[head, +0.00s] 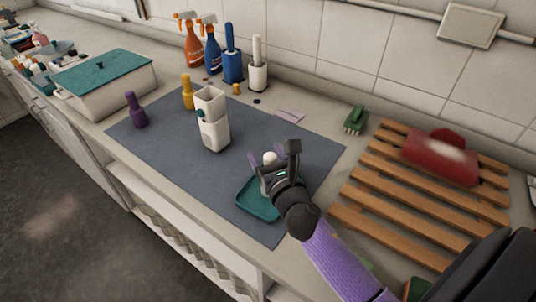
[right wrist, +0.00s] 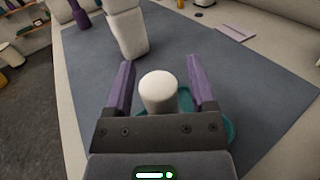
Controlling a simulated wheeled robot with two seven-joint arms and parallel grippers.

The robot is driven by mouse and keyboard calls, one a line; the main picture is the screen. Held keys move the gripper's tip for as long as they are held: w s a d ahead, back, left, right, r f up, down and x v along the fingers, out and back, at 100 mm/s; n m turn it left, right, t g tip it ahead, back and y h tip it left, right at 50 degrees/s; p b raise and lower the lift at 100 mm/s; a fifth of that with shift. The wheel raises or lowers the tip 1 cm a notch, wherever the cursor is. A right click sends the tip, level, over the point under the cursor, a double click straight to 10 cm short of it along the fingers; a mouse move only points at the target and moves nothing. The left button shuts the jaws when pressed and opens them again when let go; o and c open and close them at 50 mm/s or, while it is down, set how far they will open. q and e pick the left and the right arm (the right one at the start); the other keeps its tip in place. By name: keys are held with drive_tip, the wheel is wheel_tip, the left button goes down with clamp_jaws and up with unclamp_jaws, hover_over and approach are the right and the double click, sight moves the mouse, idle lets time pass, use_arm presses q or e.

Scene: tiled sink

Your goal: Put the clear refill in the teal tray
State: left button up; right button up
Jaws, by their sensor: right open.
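The teal tray (head: 256,205) lies on the grey mat, partly covered by my right gripper in the head view. Its rim shows behind the gripper in the right wrist view (right wrist: 228,130). A white, round-topped piece (right wrist: 158,92), which I take to be the refill, stands between the fingers of my right gripper (right wrist: 160,88). Its top also shows in the head view (head: 269,157). The fingers are open, with a gap on each side of it. It appears to be at the tray, but its base is hidden. My left gripper is not in view.
A white dispenser bottle (head: 213,120) stands on the mat (head: 165,150). Purple (head: 136,112) and yellow (head: 188,93) bottles stand to its left. A wooden rack (head: 400,195) with a red object (head: 440,157) is at right. Spray bottles and brushes line the wall.

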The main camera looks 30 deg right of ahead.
drive_tip(key=s+a, duration=0.2)
drive_tip(key=s, duration=1)
drive_tip(key=shift+r+b, duration=0.2)
drive_tip(key=shift+b, duration=0.25)
